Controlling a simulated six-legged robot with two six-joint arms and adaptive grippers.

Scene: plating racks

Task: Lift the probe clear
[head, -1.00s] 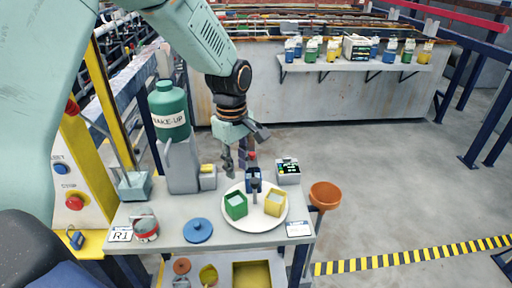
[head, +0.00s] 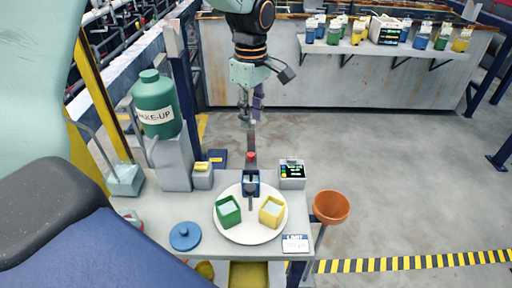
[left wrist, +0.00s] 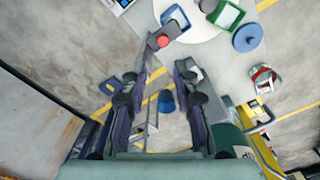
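The probe (head: 251,157), a slim grey piece with a red spot, rises above the blue container (head: 250,177) at the back of the round white plate (head: 247,236). I cannot tell whether its lower end is inside the container. In the left wrist view the probe (left wrist: 164,40) lies past the tip of the left-hand finger. My left gripper (head: 249,118) hangs above and behind the plate, pointing down. Its fingers (left wrist: 165,65) stand apart with nothing seen between the tips. Whether one finger touches the probe is unclear. My right gripper is not in view.
A green cup (head: 228,212) and a yellow cup (head: 271,212) stand on the plate. A small display box (head: 292,174) is right of it, an orange bowl (head: 331,206) beyond the table edge. A green MAKE-UP bottle (head: 158,105) stands left. A blue lid (head: 185,236) lies in front.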

